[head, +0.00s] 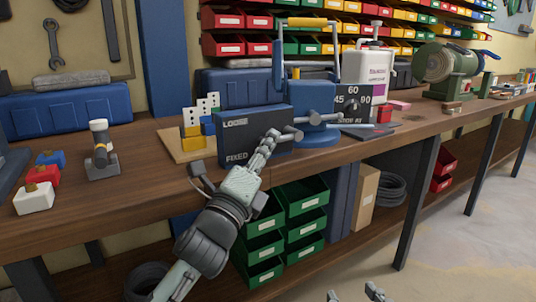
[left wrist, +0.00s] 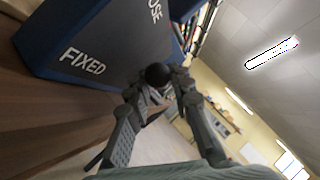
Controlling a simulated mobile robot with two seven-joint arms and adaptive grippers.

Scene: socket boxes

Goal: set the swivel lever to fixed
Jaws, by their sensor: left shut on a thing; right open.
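A blue bench vise (head: 317,125) stands on the workbench. A dark plate (head: 240,138) beside it reads LOOSE at the top and FIXED at the bottom. My left gripper (head: 268,142) is at the plate's right edge, at a height between the two words. In the left wrist view the gripper (left wrist: 158,88) is shut on the swivel lever's black ball knob (left wrist: 157,74). The FIXED word (left wrist: 83,61) shows to its left; the lever's shaft is mostly hidden. My right gripper (head: 355,294) shows only its open fingertips at the bottom edge, away from the bench.
A grey clamp-like stand (head: 101,150) and coloured blocks (head: 42,180) are further left. Green bins (head: 266,246) sit below the bench.

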